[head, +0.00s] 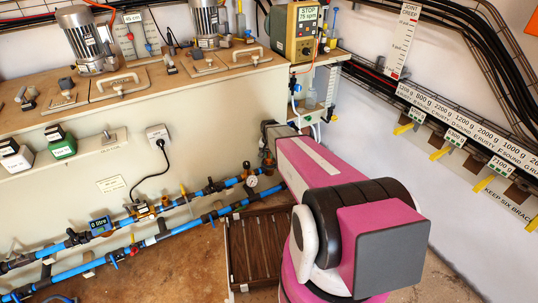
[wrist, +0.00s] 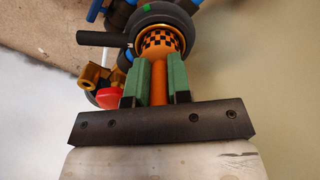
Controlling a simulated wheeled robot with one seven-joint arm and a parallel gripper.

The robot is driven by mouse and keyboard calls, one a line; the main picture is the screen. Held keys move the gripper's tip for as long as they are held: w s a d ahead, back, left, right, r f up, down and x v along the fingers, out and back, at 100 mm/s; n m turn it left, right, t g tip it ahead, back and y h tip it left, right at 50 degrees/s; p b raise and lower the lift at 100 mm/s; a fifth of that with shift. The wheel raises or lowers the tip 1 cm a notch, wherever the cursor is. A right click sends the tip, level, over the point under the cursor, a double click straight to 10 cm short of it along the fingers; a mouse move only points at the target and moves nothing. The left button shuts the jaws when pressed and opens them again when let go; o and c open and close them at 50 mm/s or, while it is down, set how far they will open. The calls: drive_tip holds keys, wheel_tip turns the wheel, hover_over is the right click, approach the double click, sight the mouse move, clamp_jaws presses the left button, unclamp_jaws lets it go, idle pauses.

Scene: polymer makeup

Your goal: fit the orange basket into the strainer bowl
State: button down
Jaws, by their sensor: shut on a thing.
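In the wrist view, my gripper (wrist: 160,90) has two green fingers shut on the orange stem of the orange basket (wrist: 159,42). The basket has a black checkered pattern and points away from the gripper. Its far end is against or inside a dark round body with a gold-coloured rim, which looks like the strainer bowl (wrist: 163,15). I cannot tell how deep the basket sits. In the head view, my arm reaches to the pipework by the wall and its end is small there. The basket and bowl cannot be made out clearly in that view.
A black bar (wrist: 97,38), a red handle (wrist: 108,98) and a brass fitting (wrist: 92,77) lie close left of the basket. Blue pipes (head: 130,222) with valves run along the wall. A slatted brown crate (head: 262,246) stands below my arm.

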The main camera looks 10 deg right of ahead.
drive_tip(key=shift+f, duration=0.95)
drive_tip(key=c, duration=1)
unclamp_jaws()
drive_tip(key=shift+r, duration=0.1)
wheel_tip(320, 180, up, 10)
drive_tip(key=shift+r, duration=0.25)
drive_tip(key=s+r+n, duration=0.1)
drive_tip(key=s+r, duration=0.2)
drive_tip(key=s, duration=0.4)
drive_tip(key=s+r+n, duration=0.1)
drive_tip(key=s+r, duration=0.1)
drive_tip(key=s, duration=0.5)
drive_tip(key=s+r+n, duration=0.2)
drive_tip(key=s+r, duration=0.1)
drive_tip(key=s, duration=0.4)
drive_tip(key=shift+r, duration=0.3)
